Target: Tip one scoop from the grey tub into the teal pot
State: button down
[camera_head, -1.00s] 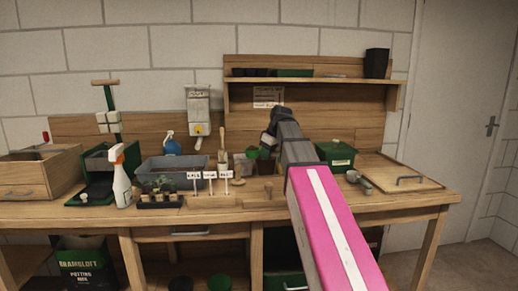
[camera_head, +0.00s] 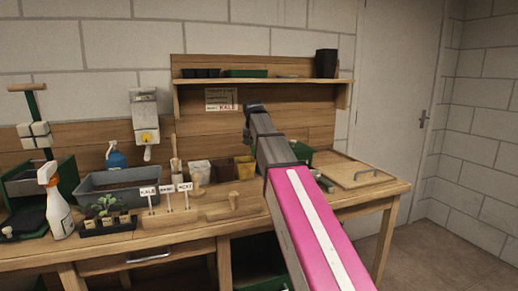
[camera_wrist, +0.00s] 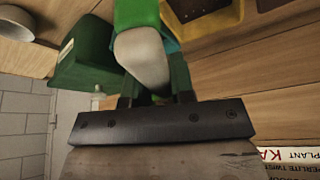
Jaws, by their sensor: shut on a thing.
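The grey tub (camera_head: 92,187) stands on the bench at the left in the head view, with brown material in it. My gripper (camera_wrist: 157,92) is shut on a green scoop (camera_wrist: 138,14) with a pale, rounded part; the scoop reaches beyond the fingers. In the head view my arm hides the gripper's jaws and the scoop. A narrow teal patch (camera_wrist: 171,44) shows beside the scoop in the wrist view, perhaps the teal pot, mostly hidden. What the scoop holds cannot be seen.
A green box (camera_wrist: 80,58) is close by in the wrist view. A shelf (camera_head: 262,82) hangs above.

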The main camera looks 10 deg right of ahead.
jog(key=y, duration=0.1)
jog(key=f+m+y, duration=0.1)
jog(key=y, duration=0.1)
jog(key=shift+d+f+y, duration=0.1)
jog(key=shift+f+y, duration=0.05)
jog(key=shift+y, duration=0.15)
jog(key=y, duration=0.1)
jog(key=r+m+y, duration=0.1)
jog(key=y, duration=0.1)
jog(key=shift+w+t, duration=0.1)
jog(key=shift+t, duration=0.3)
jog(key=y, duration=0.1)
jog(key=m+y, duration=0.1)
jog(key=d+m+t+y, duration=0.1)
jog(key=shift+w+r+y, duration=0.1)
jog(key=shift+r+y, duration=0.2)
jog(key=shift+y, duration=0.1)
jog(key=shift+w+d+r+m+t+y, duration=0.1)
jog(key=shift+d+r+m+t+y, duration=0.1)
jog(key=shift+m+t+y, duration=0.3)
jog(key=shift+w+d+r+m+t+y, duration=0.15)
jog(key=shift+m+t+y, duration=0.2)
jog(key=shift+y, duration=0.25)
jog(key=shift+a, duration=0.1)
